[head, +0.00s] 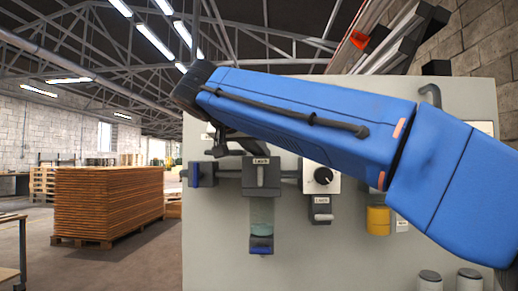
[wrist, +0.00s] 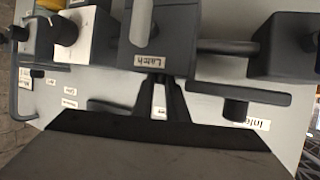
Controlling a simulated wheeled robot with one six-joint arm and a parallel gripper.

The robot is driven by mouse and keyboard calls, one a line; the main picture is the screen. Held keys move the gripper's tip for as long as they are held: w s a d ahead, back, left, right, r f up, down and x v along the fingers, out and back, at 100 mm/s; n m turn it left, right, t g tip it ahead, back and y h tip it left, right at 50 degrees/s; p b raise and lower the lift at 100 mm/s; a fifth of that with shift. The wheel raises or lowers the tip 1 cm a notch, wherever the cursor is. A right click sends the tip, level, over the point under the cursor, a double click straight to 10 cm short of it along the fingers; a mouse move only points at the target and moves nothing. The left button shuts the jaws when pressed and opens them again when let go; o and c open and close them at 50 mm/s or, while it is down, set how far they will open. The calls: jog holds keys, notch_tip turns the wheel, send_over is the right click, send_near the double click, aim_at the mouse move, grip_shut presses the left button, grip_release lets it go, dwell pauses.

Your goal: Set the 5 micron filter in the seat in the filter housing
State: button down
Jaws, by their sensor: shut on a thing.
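The filter housing (head: 262,180) is a dark block on the grey panel, labelled "Latch" near its top, with a clear greenish, blue-bottomed bowl (head: 261,222) below. In the wrist view the block (wrist: 172,35) appears upside down. My gripper (wrist: 160,80) comes from above, its fingers close together at the label, shut on what looks like the latch. The gripped part is mostly hidden. Two pale-topped grey cylinders (head: 429,280) (head: 468,280) stand at bottom right. I cannot tell which thing is the 5 micron filter; the seat is hidden.
A pipe (wrist: 228,46) and side block (wrist: 285,45) flank the housing. A tall stack of brown boards (head: 108,203) stands at left on open floor.

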jog(key=c, duration=1.7)
grip_release()
jog(key=shift+c, duration=0.2)
jog(key=shift+r, duration=0.1)
jog(key=shift+r, duration=0.3)
jog(key=v, duration=1.2)
jog(key=shift+r, duration=0.2)
